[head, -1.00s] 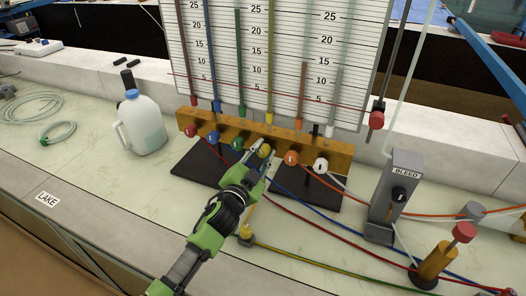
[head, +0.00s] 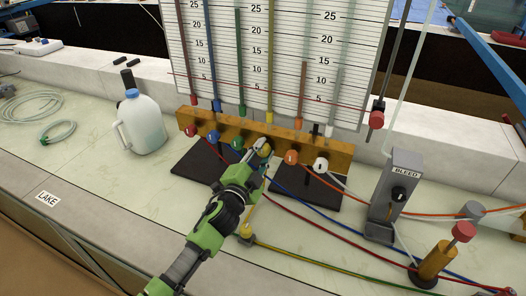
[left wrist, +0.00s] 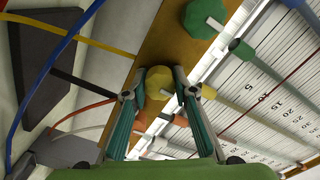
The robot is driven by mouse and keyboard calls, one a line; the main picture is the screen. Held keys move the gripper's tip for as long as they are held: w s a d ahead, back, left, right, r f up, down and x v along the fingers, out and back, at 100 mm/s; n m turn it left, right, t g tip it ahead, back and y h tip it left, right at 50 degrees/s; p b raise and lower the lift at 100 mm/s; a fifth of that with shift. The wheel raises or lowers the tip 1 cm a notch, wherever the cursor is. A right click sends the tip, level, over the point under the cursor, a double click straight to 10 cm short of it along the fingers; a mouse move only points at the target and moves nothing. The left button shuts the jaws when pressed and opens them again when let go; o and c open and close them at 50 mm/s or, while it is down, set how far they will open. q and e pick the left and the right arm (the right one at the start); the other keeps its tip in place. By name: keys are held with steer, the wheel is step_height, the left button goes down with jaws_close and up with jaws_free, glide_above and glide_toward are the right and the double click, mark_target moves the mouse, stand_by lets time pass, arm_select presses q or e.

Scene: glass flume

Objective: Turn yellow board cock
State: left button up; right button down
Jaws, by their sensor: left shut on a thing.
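The yellow board cock (head: 265,150) is a faceted knob on the front of the wooden manifold bar (head: 340,153). My left gripper (head: 259,156) is at this cock, its fingers on either side of it. In the left wrist view the yellow cock (left wrist: 159,82) sits between the two fingertips of the left gripper (left wrist: 160,95), which is shut on it. The gripper covers part of the cock in the head view. My right gripper is not in view.
Green (head: 238,143), blue (head: 213,137), red (head: 190,131), orange (head: 291,157) and white (head: 321,165) cocks line the same bar. A graduated tube board (head: 340,70) stands behind. A BLEED post (head: 398,190) is at right, a jug (head: 141,125) at left.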

arm_select(q)
steer(key=o, duration=1.1)
steer(key=v, duration=1.2)
steer(key=shift+f, duration=0.1)
